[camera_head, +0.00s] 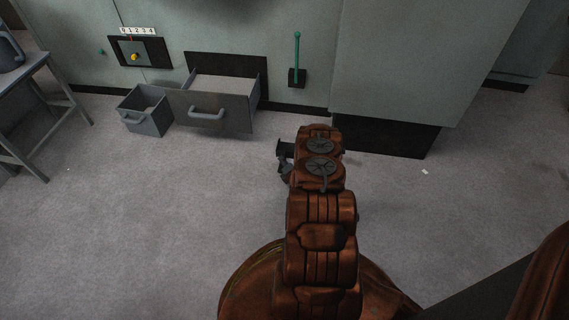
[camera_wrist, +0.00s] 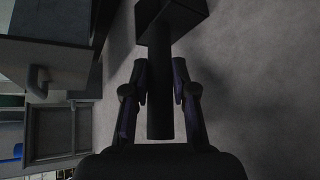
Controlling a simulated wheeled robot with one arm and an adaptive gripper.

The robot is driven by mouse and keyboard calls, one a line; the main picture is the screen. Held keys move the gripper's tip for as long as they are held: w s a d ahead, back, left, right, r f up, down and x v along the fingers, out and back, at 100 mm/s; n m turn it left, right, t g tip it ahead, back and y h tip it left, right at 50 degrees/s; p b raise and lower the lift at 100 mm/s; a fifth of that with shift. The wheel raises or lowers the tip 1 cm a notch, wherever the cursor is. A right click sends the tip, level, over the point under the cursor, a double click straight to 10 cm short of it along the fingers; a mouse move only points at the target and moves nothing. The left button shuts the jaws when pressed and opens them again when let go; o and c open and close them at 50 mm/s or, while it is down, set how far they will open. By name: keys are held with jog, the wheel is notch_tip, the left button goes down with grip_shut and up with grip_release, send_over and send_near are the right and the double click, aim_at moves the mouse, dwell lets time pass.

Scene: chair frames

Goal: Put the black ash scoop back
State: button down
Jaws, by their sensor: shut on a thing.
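The black ash scoop (camera_wrist: 160,112) is in my gripper (camera_wrist: 161,82) in the wrist view. Its straight handle lies between the two fingers, and its wider boxy end (camera_wrist: 175,16) points away at the top edge of the picture. My gripper is shut on the handle. In the head view my arm hides most of the gripper. A small dark shape shows left of the arm over the floor, and I cannot tell there which part is scoop and which is gripper.
An open grey drawer (camera_head: 208,112) sticks out of the pale green wall unit. A grey bin (camera_head: 145,112) stands on the floor to its left. A green lever (camera_head: 296,52) on a black base is right of the drawer. A grey table (camera_head: 28,70) is at far left. Floor around my arm is clear.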

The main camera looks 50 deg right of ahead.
jog(key=c, duration=0.9)
grip_release()
jog(key=shift+c, duration=0.2)
